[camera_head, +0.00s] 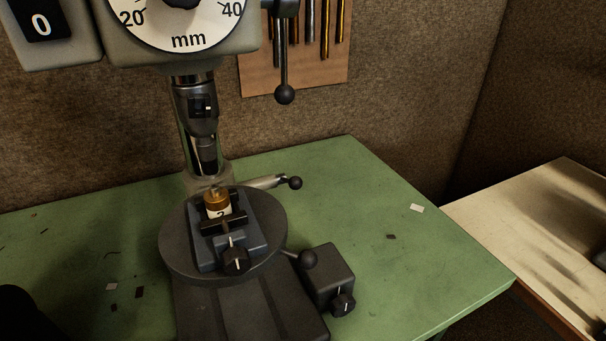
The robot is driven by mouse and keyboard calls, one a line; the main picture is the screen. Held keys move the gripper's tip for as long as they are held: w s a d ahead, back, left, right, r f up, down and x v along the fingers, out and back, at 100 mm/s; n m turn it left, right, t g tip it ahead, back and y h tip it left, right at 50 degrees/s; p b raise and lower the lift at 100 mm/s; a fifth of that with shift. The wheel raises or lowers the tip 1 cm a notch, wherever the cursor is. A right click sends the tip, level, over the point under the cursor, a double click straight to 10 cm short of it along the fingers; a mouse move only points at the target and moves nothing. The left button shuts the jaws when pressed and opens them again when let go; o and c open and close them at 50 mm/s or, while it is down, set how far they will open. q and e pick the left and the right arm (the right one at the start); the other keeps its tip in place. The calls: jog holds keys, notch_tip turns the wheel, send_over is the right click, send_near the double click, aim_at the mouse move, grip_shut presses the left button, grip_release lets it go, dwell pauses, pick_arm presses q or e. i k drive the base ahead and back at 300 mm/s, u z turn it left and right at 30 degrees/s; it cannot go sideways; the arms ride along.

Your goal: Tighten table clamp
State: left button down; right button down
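A drill press stands on the green bench. Its round grey table (176,238) carries a small vise (257,236) holding a brass piece (217,201) with a tag reading 2. A pale lever with a black ball (295,183) sticks out to the right from the column behind the table. A second ball-ended lever (308,258) is at the table's right edge. I cannot tell which lever is the table clamp or how tight it is. Neither gripper can be made out. A dark rounded shape (18,318) at the lower left is unidentifiable.
The chuck (204,145) hangs above the brass piece. A feed lever (284,96) hangs at upper right. A grey box with a knob (328,270) sits beside the base. The green bench (370,230) is mostly clear at right, with small scraps. A pale table (520,215) stands beyond.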

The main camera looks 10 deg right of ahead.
aim_at(294, 183)
jog(key=u, duration=0.8)
jog(key=k, duration=1.3)
jog(key=z, duration=1.35)
jog(key=i, duration=0.5)
